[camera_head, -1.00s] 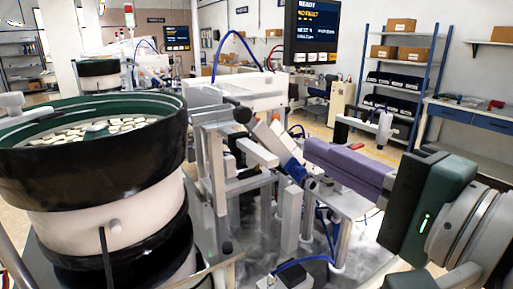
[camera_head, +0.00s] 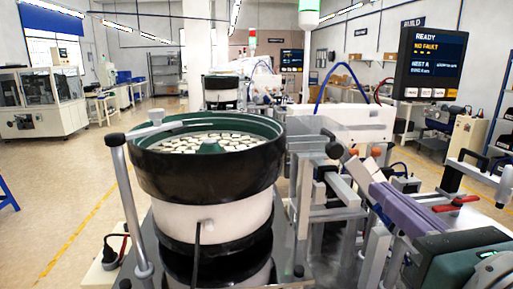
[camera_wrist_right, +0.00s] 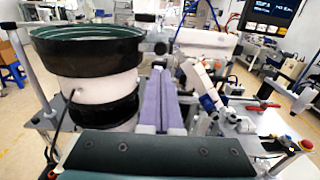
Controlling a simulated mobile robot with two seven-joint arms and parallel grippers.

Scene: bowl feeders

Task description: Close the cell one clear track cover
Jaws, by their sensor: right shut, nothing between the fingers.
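My right gripper (camera_head: 379,190) is at the lower right of the head view, its purple fingers shut with nothing between them. In the wrist view the fingers (camera_wrist_right: 160,72) lie side by side, pointing away. They are right of the bowl feeder (camera_head: 205,180), which also shows in the wrist view (camera_wrist_right: 95,75). The feeder's track area (camera_head: 340,185), with grey bars and brackets, is just left of the fingertips. My left gripper is not in view.
A display (camera_head: 431,62) reading READY and NO FAULT stands at the upper right. A grey post (camera_head: 131,200) rises left of the bowl. Red-handled clamps (camera_head: 455,204) are on the right. Open floor (camera_head: 60,180) lies at the left.

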